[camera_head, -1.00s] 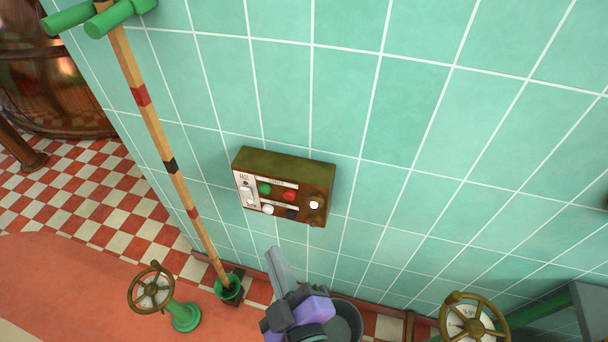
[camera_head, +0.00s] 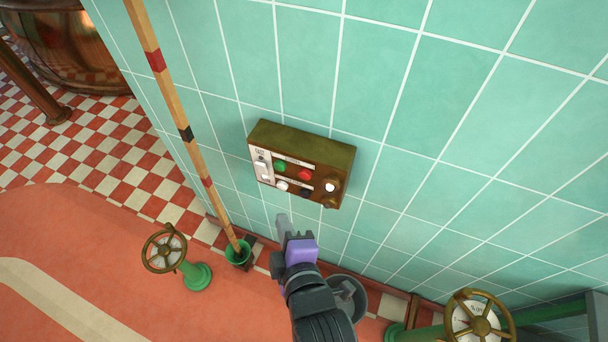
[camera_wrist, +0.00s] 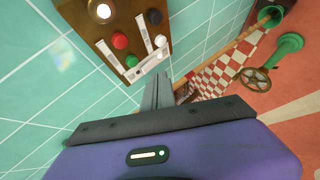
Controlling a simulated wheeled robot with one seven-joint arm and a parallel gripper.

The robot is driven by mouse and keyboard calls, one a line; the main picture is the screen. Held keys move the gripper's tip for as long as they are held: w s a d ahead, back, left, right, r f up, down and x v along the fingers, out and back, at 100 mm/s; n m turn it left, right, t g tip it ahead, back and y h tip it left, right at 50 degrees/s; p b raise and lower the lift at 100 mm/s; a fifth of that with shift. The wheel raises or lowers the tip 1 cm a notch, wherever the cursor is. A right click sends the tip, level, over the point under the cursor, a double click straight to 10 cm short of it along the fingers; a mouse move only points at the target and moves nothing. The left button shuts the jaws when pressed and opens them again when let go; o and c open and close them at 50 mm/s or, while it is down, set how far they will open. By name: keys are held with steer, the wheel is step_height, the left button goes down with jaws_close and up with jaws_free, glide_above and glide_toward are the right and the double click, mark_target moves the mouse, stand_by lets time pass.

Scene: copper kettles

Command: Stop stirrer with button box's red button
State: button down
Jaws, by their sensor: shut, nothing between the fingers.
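The button box (camera_head: 309,150) is a brown brass box on the green tiled wall. Its red button (camera_head: 304,175) is right of the green button (camera_head: 280,167) in the upper row. White and black buttons sit below, and a lit white lamp is at the right. In the wrist view the red button (camera_wrist: 120,41) and green button (camera_wrist: 131,61) show beyond the fingers. My gripper (camera_head: 282,218) is shut and empty, below the box and apart from it. Its fingers (camera_wrist: 157,90) point toward the wall. The stirrer is not identifiable in these views.
A striped wooden pole (camera_head: 185,133) stands left of the box in a green cup (camera_head: 239,254). A handwheel on a green stand (camera_head: 197,276) is at lower left. Another handwheel (camera_head: 480,327) is at lower right. A grey bucket (camera_head: 350,292) stands behind my arm.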

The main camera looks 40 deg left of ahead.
steer(key=w+a+b, duration=0.2)
steer(key=w, duration=0.6)
steer(key=shift+w, duration=0.15)
stand_by(2.0)
steer(key=shift+w+b, duration=0.35)
steer(key=shift+w+a, duration=0.15)
steer(key=shift+w, duration=0.3)
stand_by(0.7)
steer(key=shift+s, duration=0.1)
steer(key=shift+s+d, duration=0.2)
steer(key=shift+s, duration=0.55)
steer(key=s+p, duration=0.1)
steer(key=s, duration=0.1)
steer(key=s+d+p, duration=0.1)
steer(key=s, duration=0.2)
stand_by(0.5)
